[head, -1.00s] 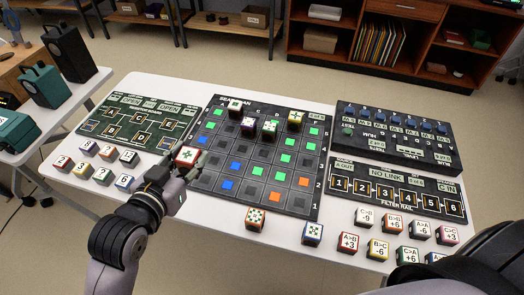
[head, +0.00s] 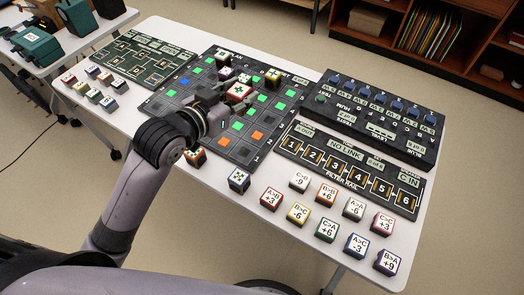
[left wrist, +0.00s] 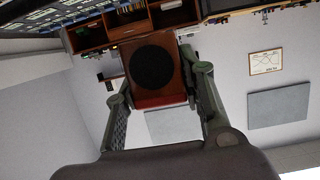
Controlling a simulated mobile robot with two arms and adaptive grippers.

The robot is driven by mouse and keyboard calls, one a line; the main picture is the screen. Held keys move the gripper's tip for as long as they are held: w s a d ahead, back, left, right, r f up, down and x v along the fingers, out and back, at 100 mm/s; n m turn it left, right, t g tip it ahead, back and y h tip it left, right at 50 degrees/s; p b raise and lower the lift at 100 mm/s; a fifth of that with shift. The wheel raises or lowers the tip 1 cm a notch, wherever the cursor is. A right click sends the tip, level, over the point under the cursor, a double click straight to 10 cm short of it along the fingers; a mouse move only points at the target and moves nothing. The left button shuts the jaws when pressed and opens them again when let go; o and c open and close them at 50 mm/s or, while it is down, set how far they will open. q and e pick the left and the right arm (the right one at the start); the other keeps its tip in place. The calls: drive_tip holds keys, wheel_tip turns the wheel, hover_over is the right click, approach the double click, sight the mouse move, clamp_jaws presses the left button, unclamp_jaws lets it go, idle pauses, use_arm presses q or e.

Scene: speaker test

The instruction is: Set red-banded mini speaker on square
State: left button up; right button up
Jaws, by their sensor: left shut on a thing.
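The red-banded mini speaker (head: 239,92) is a small cube with a white top bearing a dark mark. My left gripper (head: 226,98) is shut on it, over the grid board (head: 236,150). In the left wrist view the speaker (left wrist: 152,68) sits between the two fingers, its round dark cone facing the camera and its red band at the lower edge. The board has dark squares, some lit green, blue or orange. The arm hides the board's near left part. I cannot tell the speaker's exact height or which square is under it. My right gripper is out of view.
Several other speakers stand on the board's far rows, one (head: 273,78) just right of the held one. The filter rail (head: 350,176) and labelled cubes (head: 327,193) lie to the right.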

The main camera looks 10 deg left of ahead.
use_arm(q)
wheel_tip(320, 180, down, 13)
drive_tip(key=shift+a+b, duration=0.1)
drive_tip(key=shift+b, duration=0.75)
drive_tip(key=shift+f, duration=0.6)
wheel_tip(320, 180, down, 4)
drive_tip(key=shift+f+b, duration=0.1)
drive_tip(key=shift+b, duration=0.2)
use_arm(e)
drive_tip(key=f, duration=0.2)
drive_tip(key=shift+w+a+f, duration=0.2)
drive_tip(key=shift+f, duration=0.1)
